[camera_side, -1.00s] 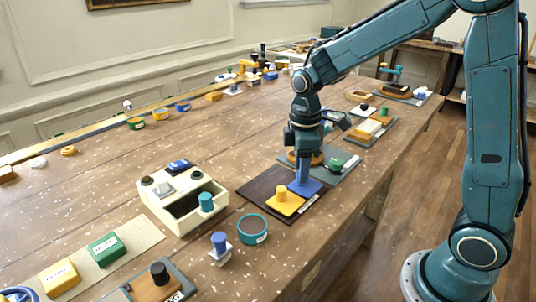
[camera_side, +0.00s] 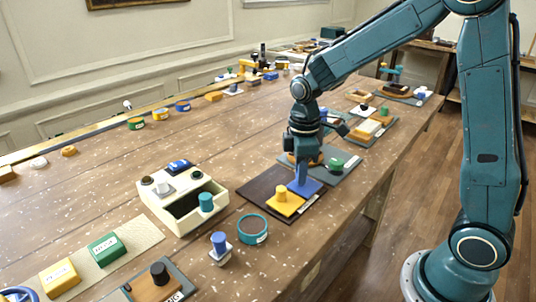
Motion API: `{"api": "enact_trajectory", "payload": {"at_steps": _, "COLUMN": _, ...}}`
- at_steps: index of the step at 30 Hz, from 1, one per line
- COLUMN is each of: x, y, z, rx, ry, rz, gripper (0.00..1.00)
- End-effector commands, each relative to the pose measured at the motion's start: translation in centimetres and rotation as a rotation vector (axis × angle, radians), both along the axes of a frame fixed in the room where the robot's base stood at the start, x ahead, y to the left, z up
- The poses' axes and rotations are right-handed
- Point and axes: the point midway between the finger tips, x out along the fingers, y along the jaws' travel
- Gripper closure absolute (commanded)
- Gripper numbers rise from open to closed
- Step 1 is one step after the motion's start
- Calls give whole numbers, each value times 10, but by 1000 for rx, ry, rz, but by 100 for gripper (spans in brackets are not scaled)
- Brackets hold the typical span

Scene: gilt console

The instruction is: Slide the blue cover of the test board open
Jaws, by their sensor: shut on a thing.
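The test board (camera_side: 262,187) is a dark flat plate on the wooden table, right of the middle of the view. The blue cover (camera_side: 312,187) lies on its right part, beside a yellow block (camera_side: 289,208) with a yellow knob. My gripper (camera_side: 301,172) points straight down over the blue cover and is shut on its upright blue handle. The fingertips are small here, and the arm hides part of the handle. I cannot tell what lies under the cover.
A grey board with a green knob (camera_side: 336,164) stands close behind my gripper. A white box (camera_side: 182,222) with an open compartment is to the left. A round teal dish (camera_side: 252,229) and a blue-topped peg (camera_side: 219,243) stand in front.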

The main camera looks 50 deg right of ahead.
Motion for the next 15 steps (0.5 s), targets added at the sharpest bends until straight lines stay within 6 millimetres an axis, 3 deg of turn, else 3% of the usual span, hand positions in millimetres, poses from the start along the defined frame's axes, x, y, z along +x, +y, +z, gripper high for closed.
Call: {"api": "enact_trajectory", "payload": {"at_steps": 15, "x": 61, "y": 0, "z": 0, "rx": -1, "ry": -2, "rz": 1, "gripper": 100}}
